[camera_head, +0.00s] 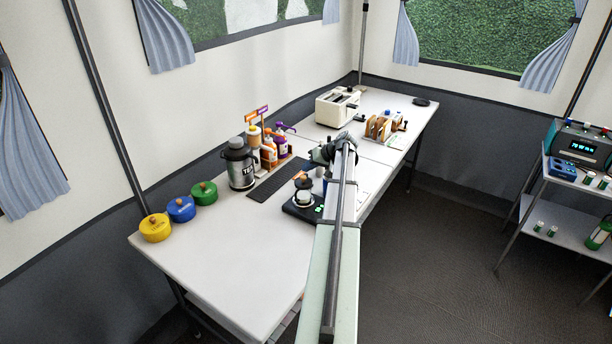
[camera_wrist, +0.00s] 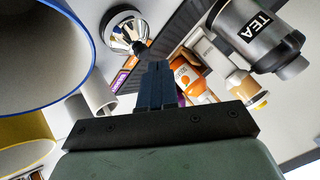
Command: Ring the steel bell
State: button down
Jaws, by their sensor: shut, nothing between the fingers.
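A round shiny metal piece with a pale rim and dark centre, probably the steel bell (camera_wrist: 127,32), shows at the top of the wrist view, left of centre. I cannot make out the bell in the head view, where my arm covers part of the table. My gripper (camera_wrist: 159,66) points up the wrist picture with its dark fingers together and nothing between them. Its tips appear just below and right of the metal piece; I cannot tell the gap in depth. In the head view my gripper (camera_head: 323,154) is above the table's middle, partly hidden by my arm.
A steel TEA flask (camera_head: 240,166) and sauce bottles (camera_head: 268,150) stand at the table's back, left of my gripper. A black scale (camera_head: 303,207) carries a small vessel. A toaster (camera_head: 337,108) and toast rack (camera_head: 380,127) stand beyond.

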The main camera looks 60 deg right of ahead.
jog(key=shift+r, duration=0.3)
notch_tip(320, 180, up, 5)
jog(key=shift+f, duration=0.1)
dwell(0.7)
dwell(0.6)
